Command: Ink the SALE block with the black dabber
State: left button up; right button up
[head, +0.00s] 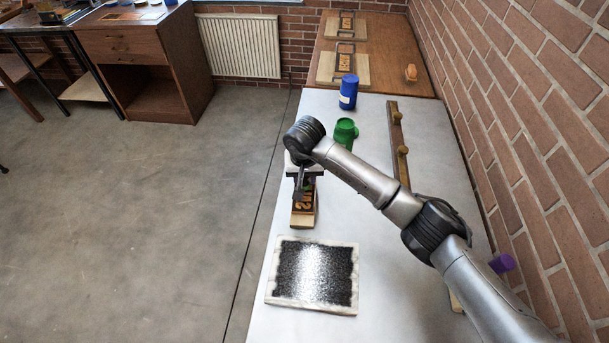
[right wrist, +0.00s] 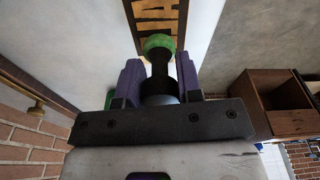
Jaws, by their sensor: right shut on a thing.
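The block (head: 304,212) lies on the white table, its orange-and-black lettered face up; an S shows in the head view, and part of its lettering in the right wrist view (right wrist: 155,12). My right gripper (head: 302,189) is over the block's far part and hides some letters. In the right wrist view its purple fingers (right wrist: 159,68) are shut on a dabber with a dark stem (right wrist: 158,70) and a round green end (right wrist: 158,42) towards the block. I cannot tell whether that end touches the block. My left gripper is not in view.
A black-inked slab (head: 282,297) with a pale rim lies in front of the block. Behind stand a green container (head: 345,132) and a blue can (head: 348,92). A wooden rail with knobs (head: 396,130) runs along the right, near the brick wall. Two framed boards (head: 325,67) lie at the back.

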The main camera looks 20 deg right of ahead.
dwell(0.3)
jog(key=shift+f+b, duration=0.3)
jog(key=shift+f, duration=0.15)
dwell(0.3)
jog(key=shift+f, duration=0.15)
dwell(0.9)
jog(key=shift+r, duration=0.45)
jog(key=shift+r+p, duration=1.15)
jog(key=shift+r, duration=0.5)
